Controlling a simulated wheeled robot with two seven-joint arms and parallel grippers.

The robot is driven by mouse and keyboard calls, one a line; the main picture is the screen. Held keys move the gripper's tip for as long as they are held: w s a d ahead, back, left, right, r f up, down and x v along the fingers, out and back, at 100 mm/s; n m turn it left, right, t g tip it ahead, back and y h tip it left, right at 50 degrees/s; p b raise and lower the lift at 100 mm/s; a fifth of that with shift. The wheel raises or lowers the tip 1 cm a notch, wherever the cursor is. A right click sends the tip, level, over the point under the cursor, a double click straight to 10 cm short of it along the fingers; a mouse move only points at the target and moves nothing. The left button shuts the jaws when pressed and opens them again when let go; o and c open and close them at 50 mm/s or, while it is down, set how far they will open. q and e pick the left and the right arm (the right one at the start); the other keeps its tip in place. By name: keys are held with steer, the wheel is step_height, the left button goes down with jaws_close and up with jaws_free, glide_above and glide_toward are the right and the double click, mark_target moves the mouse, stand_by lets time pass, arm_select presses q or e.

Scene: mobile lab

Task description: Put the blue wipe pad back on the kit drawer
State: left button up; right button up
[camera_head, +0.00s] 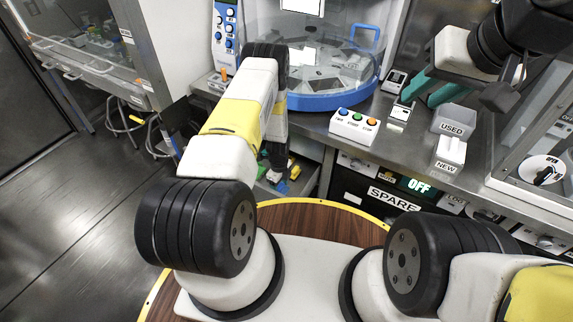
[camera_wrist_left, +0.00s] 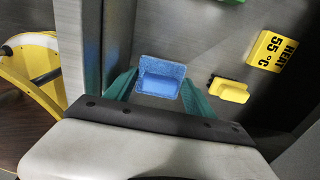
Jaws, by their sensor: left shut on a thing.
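The blue wipe pad (camera_wrist_left: 160,80) is between the teal fingers of my left gripper (camera_wrist_left: 158,92) in the left wrist view. The gripper is shut on it, over the grey floor of the kit drawer (camera_wrist_left: 220,55). I cannot tell whether the pad touches that floor. In the head view the open drawer (camera_head: 308,178) is below the counter, and my left arm reaches down into it, hiding part of it. The pad is not clear there. My right gripper (camera_head: 430,90) is over the counter at the right, its teal fingers apart and empty.
In the drawer are a yellow block marked HEAT 55 °C (camera_wrist_left: 272,50) and a smaller yellow piece (camera_wrist_left: 229,90). The drawer wall (camera_wrist_left: 85,50) is close on the left. On the counter are a three-button box (camera_head: 354,126), a USED bin (camera_head: 453,122) and a NEW holder (camera_head: 450,153).

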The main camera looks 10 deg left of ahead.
mark_target(279, 187)
arm_select(q)
steer(key=shift+f, duration=1.65)
steer(key=shift+f, duration=0.25)
steer(key=o, duration=1.3)
steer(key=shift+r, duration=0.15)
step_height(279, 187, up, 8)
steer(key=shift+s+a+f, duration=0.1)
steer(key=shift+f, duration=0.05)
